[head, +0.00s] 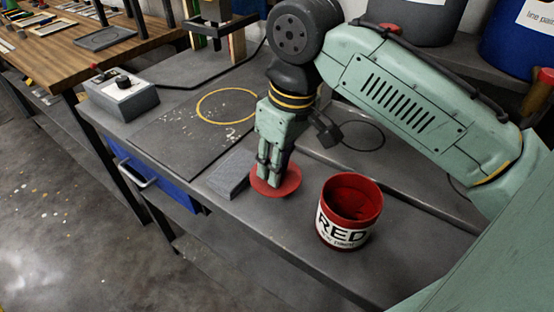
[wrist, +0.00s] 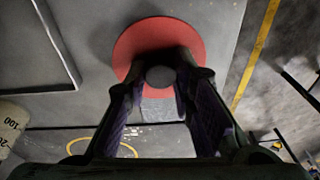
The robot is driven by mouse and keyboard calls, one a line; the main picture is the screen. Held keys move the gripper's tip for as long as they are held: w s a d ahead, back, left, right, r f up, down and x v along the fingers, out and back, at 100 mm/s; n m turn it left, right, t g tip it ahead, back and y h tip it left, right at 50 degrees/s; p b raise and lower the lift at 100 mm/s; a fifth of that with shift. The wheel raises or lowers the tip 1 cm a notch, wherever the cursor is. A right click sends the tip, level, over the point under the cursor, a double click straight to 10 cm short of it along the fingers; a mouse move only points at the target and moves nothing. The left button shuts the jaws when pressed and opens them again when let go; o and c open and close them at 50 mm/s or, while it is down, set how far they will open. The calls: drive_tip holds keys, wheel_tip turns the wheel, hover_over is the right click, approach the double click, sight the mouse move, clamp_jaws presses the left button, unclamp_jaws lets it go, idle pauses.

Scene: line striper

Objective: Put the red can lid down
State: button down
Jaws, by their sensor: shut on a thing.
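The red can lid (head: 288,186) is a round red disc at my gripper's tips, just left of the open red can (head: 352,200) labelled RED. My gripper (head: 270,178) points down and is shut on the lid's grey knob, which shows between the fingers in the wrist view. The lid (wrist: 135,45) lies beyond the fingertips (wrist: 160,85) there. The lid looks level and at or very near the bench top; I cannot tell whether it touches. The can stands upright, with red inside.
A grey block (head: 231,174) lies close to the lid's left side. A dark mat with a yellow ring (head: 228,105) and a grey control box (head: 122,95) are farther left. The bench (head: 285,232) is clear in front of the lid.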

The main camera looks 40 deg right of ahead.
sight(286, 178)
drive_tip(key=shift+f, duration=0.1)
drive_tip(key=shift+f, duration=0.15)
drive_tip(key=c, duration=1.4)
unclamp_jaws()
drive_tip(key=shift+o, duration=0.2)
wheel_tip(286, 178, up, 12)
drive_tip(key=s+d+b, duration=0.1)
drive_tip(key=shift+s+r, duration=0.2)
